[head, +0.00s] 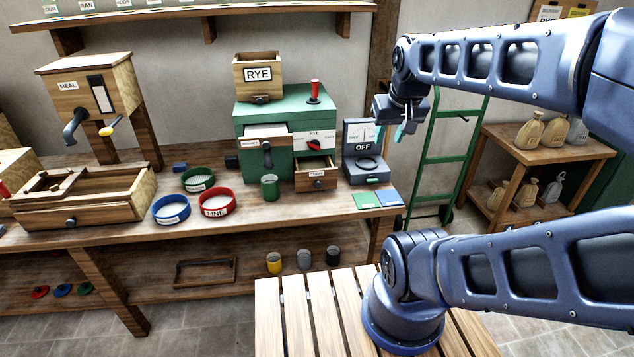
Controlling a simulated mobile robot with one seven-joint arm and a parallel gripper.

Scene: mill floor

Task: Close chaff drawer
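The green mill (285,105) stands on the workbench with a wooden RYE hopper (258,76) on top. At its lower right a small wooden drawer (317,179) with a dark knob sticks out, pulled open; its small label seems to read chaff. My gripper (389,132) hangs in the air to the right of the mill and above the drawer's height, near the scale. Its two teal fingertips are apart with nothing between them. It is clear of the drawer.
The scale (366,169) with an OFF sign stands right of the drawer. A green cup (270,187) stands left of it. Blue, green and red sieve rings (217,203) lie farther left. Green and blue cards (367,201) lie at the bench's right front.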

